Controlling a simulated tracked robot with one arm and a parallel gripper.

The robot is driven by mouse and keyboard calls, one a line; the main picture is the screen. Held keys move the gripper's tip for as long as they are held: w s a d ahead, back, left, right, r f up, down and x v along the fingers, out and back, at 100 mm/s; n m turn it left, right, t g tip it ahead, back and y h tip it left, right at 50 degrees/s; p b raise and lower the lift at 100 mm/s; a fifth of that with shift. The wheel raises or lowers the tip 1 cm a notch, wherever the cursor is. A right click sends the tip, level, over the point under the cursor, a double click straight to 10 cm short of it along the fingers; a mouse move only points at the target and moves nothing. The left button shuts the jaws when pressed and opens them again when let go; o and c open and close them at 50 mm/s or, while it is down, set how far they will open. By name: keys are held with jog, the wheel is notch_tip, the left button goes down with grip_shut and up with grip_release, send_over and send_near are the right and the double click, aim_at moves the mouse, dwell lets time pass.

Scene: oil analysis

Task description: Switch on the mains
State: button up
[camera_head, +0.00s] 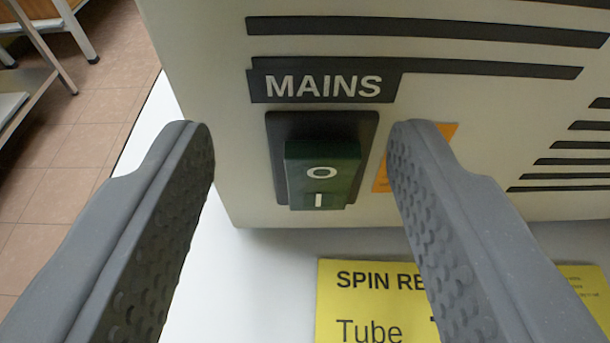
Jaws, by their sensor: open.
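The mains switch (322,174) is a dark green rocker in a black frame on the side of a pale machine housing (225,75). A black label reading MAINS (323,86) sits above it. The rocker has an O at its upper part and an I at its lower part; its lower part looks raised toward me, though I cannot be sure of its position. My gripper (300,145) is open. Its left fingertip is to the left of the switch and its right fingertip to the right, with nothing between them but the view of the switch. I cannot tell the exact gap to the panel.
A yellow sheet (345,305) with the words SPIN RE and Tube lies on the white surface (260,275) below the housing, partly hidden by the right finger. An orange label (381,178) is partly behind that finger. Dark vent slots line the housing. Tiled floor and a metal-legged table show at left.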

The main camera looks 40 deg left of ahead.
jog(key=s+r+p, duration=0.1)
jog(key=s, duration=1.3)
jog(key=shift+s, duration=0.15)
jog(key=shift+r, duration=0.1)
jog(key=w+d+r+t+h, duration=0.2)
jog(key=w+r, duration=0.1)
jog(key=r, duration=0.4)
jog(key=w+d+r+m+t+h, duration=0.1)
jog(key=w+r+h, duration=0.15)
jog(key=r, duration=0.55)
jog(key=w+d+r+t+h, duration=0.2)
jog(key=w+r+h, duration=0.1)
jog(key=r, duration=0.4)
jog(key=s+d+r+m+h, duration=0.1)
jog(key=s+r+m+h, duration=0.35)
jog(key=r, duration=0.95)
jog(key=s+a+r+m+g+y, duration=0.1)
jog(key=s+a+r, duration=0.2)
jog(key=s, duration=0.3)
jog(key=s+a+r+y, duration=0.2)
jog(key=s+a+r, duration=0.1)
jog(key=s+r, duration=0.3)
jog(key=shift+s+m+g, duration=0.35)
jog(key=shift+s+g, duration=0.05)
jog(key=shift+s, duration=0.1)
